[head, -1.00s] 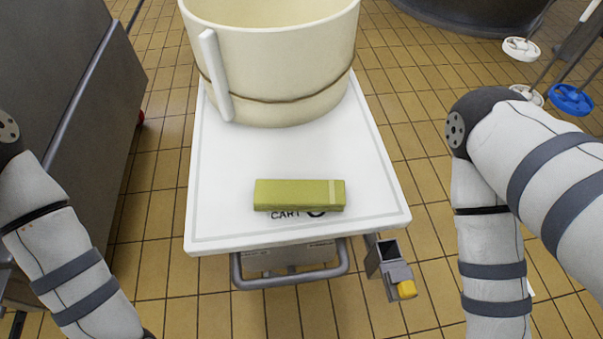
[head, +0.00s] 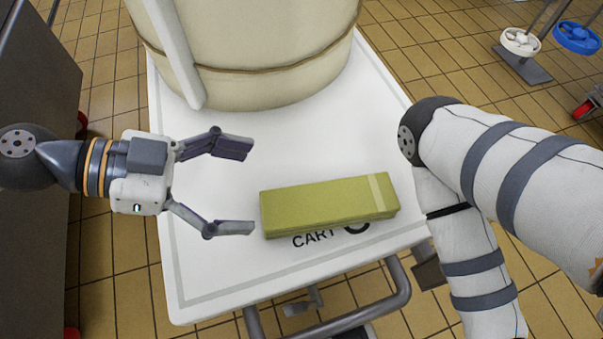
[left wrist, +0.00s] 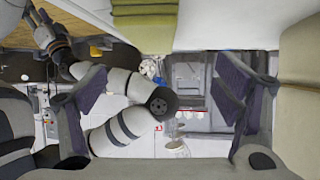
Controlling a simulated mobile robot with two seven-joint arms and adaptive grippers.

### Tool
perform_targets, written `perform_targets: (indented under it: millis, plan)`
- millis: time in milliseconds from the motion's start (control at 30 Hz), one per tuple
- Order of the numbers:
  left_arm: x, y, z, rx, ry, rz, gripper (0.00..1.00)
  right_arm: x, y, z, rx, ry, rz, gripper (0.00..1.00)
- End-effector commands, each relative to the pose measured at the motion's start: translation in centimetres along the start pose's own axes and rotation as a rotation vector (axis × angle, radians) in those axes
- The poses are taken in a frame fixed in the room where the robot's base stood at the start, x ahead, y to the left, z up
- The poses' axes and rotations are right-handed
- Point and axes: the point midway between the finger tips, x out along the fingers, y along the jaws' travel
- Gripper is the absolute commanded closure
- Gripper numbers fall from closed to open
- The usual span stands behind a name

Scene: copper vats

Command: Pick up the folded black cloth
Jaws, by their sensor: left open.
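I see no black cloth. A long, flat olive-green folded thing (head: 328,206) with a pale stripe near its right end lies on the white cart top (head: 215,270). It also shows at the top of the left wrist view (left wrist: 143,22). My left gripper (head: 250,190) is open and empty, just left of the green thing's left end and apart from it, fingers pointing right. Its two fingers also show in the left wrist view (left wrist: 165,90). My right arm is at the right; its gripper is outside the head view and too small to judge in the left wrist view.
A large cream tub (head: 260,60) with a brown band and a vertical handle stands on the cart behind the green thing. The cart's grey handle bar (head: 375,312) is at the front. Tiled floor (head: 115,260) surrounds the cart.

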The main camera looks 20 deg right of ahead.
Motion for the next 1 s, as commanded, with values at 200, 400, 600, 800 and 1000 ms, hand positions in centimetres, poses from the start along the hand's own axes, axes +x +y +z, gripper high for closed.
perform_targets:
  millis: [200,400,600,800,1000]
  plan:
    - [4.8,0.2,0.0,-0.001,0.001,0.007,0.17,0.2,0.0,0.0,0.001,-0.005,0.001,0.60]
    - [7.6,0.4,-0.1,-0.002,0.000,0.006,0.17,0.2,0.0,0.0,0.001,-0.005,0.001,0.60]
    - [11.2,0.6,-0.1,-0.003,0.000,0.005,0.17,0.3,0.0,0.0,0.001,-0.005,0.001,0.60]
    - [11.8,0.6,-0.2,-0.003,0.001,0.003,0.17,0.3,0.0,0.0,0.001,-0.005,0.000,0.60]
    - [11.8,0.6,-0.2,-0.003,0.001,0.003,0.44,0.3,0.0,0.0,0.001,-0.005,0.001,0.60]
